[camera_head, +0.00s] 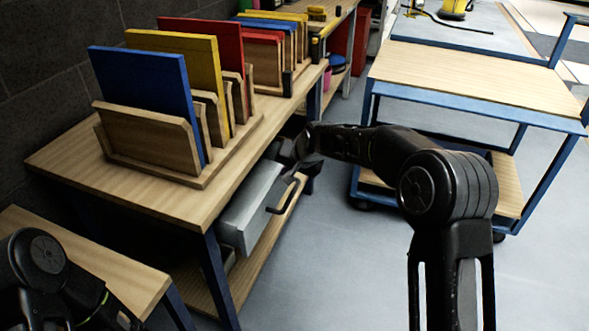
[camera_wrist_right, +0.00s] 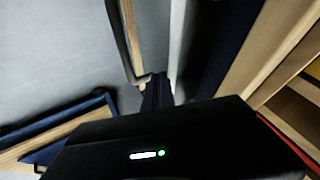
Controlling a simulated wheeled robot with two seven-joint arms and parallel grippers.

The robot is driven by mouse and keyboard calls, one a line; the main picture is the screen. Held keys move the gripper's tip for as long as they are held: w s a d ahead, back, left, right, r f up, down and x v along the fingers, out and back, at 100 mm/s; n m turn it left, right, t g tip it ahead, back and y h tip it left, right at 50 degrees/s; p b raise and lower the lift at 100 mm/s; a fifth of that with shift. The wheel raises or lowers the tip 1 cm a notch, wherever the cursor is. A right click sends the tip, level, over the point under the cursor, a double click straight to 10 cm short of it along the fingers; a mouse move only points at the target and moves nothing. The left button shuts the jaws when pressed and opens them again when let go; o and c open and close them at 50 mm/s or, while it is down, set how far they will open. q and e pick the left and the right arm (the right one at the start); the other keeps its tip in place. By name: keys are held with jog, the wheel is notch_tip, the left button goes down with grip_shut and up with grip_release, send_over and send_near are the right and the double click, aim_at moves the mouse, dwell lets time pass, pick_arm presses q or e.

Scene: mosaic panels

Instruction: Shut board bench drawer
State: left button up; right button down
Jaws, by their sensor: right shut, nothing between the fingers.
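The board bench (camera_head: 150,185) has a wooden top and blue legs and stands at the left in the head view. Its grey drawer (camera_head: 246,212) sits under the top and sticks out past the bench's right edge, so it is at least partly open. A dark bar handle (camera_head: 284,198) is on its front. My right gripper (camera_head: 300,167) is shut and empty at the far end of the drawer front, close to the handle; I cannot tell whether it touches. In the right wrist view the shut fingers (camera_wrist_right: 158,92) point toward a pale grey upright face. My left gripper is not visible.
Blue, yellow and red boards (camera_head: 150,95) stand in wooden racks on the bench. A wooden-topped blue cart (camera_head: 470,80) stands to the right. Grey floor (camera_head: 320,250) is clear between them. A lower wooden surface (camera_head: 100,270) is at the near left.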

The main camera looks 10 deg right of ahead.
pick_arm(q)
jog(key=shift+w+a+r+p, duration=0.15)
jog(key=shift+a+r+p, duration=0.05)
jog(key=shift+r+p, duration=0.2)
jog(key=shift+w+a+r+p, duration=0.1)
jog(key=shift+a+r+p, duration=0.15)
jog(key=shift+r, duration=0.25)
pick_arm(e)
jog(key=w+a, duration=0.2)
jog(key=a, duration=0.1)
jog(key=w+a, duration=0.1)
jog(key=a, duration=0.1)
jog(key=shift+w, duration=0.1)
